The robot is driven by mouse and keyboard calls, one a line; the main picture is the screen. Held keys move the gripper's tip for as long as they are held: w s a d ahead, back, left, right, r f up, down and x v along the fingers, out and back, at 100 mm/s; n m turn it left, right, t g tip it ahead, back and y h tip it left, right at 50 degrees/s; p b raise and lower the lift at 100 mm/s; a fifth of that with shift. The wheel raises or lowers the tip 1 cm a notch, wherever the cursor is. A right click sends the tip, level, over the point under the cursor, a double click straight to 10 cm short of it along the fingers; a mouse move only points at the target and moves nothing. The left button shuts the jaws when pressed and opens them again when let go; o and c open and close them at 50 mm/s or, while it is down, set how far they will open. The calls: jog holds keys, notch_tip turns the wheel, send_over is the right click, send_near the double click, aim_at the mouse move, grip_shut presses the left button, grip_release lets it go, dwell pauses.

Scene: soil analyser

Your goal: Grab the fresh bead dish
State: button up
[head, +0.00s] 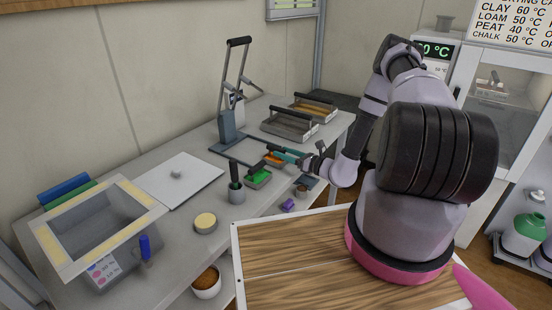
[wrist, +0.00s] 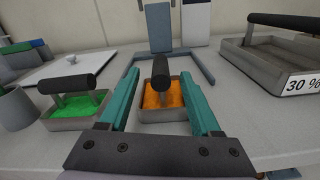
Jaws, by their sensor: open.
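Two small grey dishes with dark bar handles stand on the bench. One holds orange beads (wrist: 163,95) and shows in the head view (head: 274,159). The other holds green beads (wrist: 76,105) and stands to its left in the wrist view; it also shows in the head view (head: 258,178). No label tells which is fresh. My gripper (wrist: 161,80) is open, its teal fingers either side of the orange dish and its handle in the wrist view. In the head view my gripper (head: 287,155) is at the orange dish. I cannot tell whether the fingers touch it.
A blue-grey upright press (head: 227,127) with a floor frame stands just behind. A tray marked 30 % (wrist: 260,65) is at the right. A grey cup (head: 236,194) stands beside the green dish. A white lid plate (head: 180,182) lies further left.

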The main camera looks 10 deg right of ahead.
aim_at(272, 149)
jog(key=x, duration=0.6)
jog(key=shift+f, duration=0.1)
grip_shut()
